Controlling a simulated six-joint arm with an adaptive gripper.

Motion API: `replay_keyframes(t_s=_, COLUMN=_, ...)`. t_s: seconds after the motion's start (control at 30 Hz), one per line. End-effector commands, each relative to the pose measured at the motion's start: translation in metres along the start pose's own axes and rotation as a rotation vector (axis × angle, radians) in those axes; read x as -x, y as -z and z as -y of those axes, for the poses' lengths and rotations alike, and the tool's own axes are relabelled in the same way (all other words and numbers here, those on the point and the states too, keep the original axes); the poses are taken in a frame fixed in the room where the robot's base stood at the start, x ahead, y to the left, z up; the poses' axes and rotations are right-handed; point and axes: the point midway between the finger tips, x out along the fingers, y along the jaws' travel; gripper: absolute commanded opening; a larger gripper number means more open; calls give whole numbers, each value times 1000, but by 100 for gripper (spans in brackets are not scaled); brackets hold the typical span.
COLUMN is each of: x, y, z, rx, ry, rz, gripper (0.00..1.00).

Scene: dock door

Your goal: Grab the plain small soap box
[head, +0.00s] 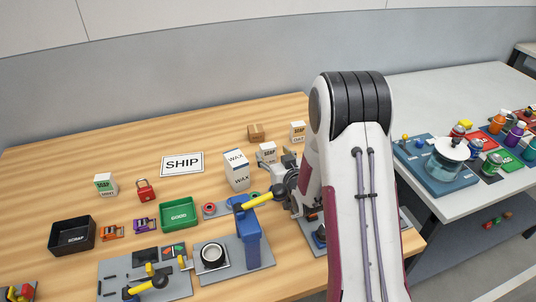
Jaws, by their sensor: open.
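Three small soap boxes show in the head view. One white soap box (267,150) stands right of the WAX carton, and its lower part is hidden behind my gripper. Another white soap box (298,132) stands farther back and bears a second word, seemingly OAT. A soap box with green on it (105,184) stands at the left and seems to read MINT. My gripper (276,171) is open, in front of the middle soap box and partly covered by my arm. Whether its fingers touch or surround that box, I cannot tell.
A WAX carton (236,169) stands just left of my gripper. A small brown carton (256,132) is behind. A blue post with a yellow lever (247,234) stands in front. A green bin (178,214), black SCRAP bin (73,235) and red padlock (145,190) are left.

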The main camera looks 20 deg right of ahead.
Motion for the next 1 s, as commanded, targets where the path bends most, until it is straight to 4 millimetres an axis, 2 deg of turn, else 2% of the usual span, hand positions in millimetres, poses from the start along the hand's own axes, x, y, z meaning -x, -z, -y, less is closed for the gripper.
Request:
replay_keyframes(t_s=0.37, x=-5, y=2, z=0, rx=0, ry=0, rz=-2, gripper=55)
replay_keyframes(t_s=0.8, x=-42, y=11, z=1, rx=0, ry=0, rz=0, gripper=55)
replay_keyframes(t_s=1.0, x=-51, y=11, z=1, rx=0, ry=0, rz=0, gripper=55)
